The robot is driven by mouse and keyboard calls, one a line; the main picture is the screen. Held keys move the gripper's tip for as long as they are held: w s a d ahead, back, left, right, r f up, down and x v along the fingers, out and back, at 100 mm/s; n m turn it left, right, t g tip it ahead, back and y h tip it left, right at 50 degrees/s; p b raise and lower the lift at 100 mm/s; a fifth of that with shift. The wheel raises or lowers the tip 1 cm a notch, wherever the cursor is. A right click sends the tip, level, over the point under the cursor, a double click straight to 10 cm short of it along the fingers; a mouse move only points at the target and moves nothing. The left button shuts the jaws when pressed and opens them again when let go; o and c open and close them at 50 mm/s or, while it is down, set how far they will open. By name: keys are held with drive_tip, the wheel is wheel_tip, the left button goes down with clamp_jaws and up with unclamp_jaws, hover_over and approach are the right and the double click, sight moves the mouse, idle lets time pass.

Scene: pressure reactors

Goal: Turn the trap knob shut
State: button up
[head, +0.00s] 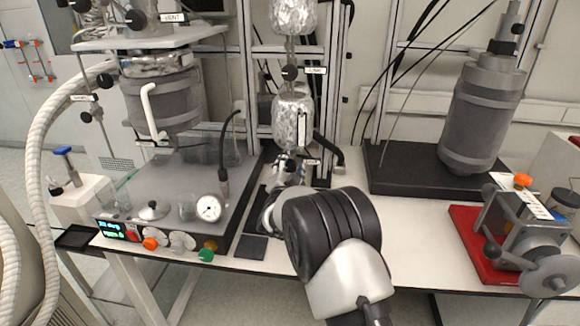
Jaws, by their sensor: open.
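A vertical column with two foil-wrapped vessels (292,112) stands at the middle back. A black knob (290,72) with a small white label sits between the vessels. Another small white label (312,162) sits lower, beside the valve parts under the lower vessel. The labels are too small to read surely, so I cannot tell which knob is the trap knob. My gripper (287,172) is just below the lower vessel, beyond my wrist. It is open and mostly hidden by my arm, and I cannot tell whether it touches the valve parts there.
A stirrer base (219,190) with a gauge (209,208) and front knobs stands left of my arm, under a grey reactor vessel (165,100). A grey cylinder (482,115) stands at the back right, and a red-based device (470,250) at the front right.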

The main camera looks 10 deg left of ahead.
drive_tip(key=s, duration=1.2)
drive_tip(key=shift+a, duration=0.2)
drive_tip(key=shift+r, duration=0.1)
